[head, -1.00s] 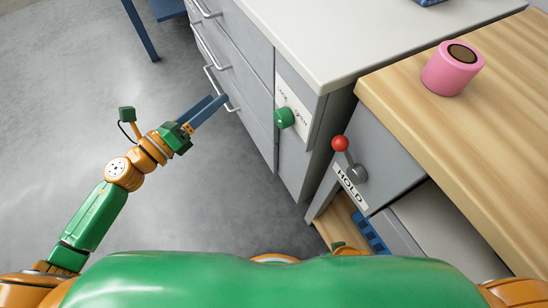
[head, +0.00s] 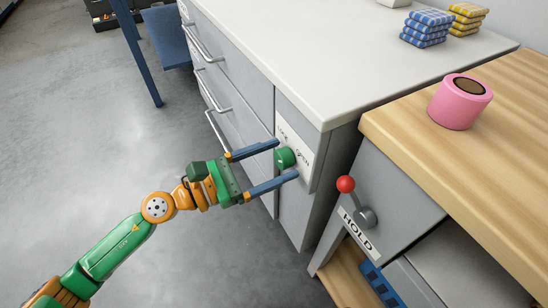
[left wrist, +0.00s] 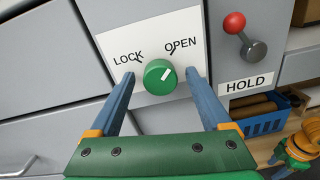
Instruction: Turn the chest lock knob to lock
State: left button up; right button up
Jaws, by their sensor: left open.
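The green lock knob (head: 286,158) sits on a white label plate on the front of the grey chest (head: 262,62). In the left wrist view the knob (left wrist: 159,77) has a white pointer mark aimed up and right, toward the OPEN tick. LOCK is printed on the plate (left wrist: 150,32) at the upper left of the knob. My left gripper (head: 287,157) is open, with one blue finger on each side of the knob. In the left wrist view gaps show between the fingers and the knob.
A red-balled lever (head: 346,184) marked HOLD is close to the right of the knob. A wooden bench (head: 400,135) carries a pink cylinder (head: 459,103). Folded cloths (head: 426,27) lie on the white chest top.

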pick_arm(q)
grip_shut()
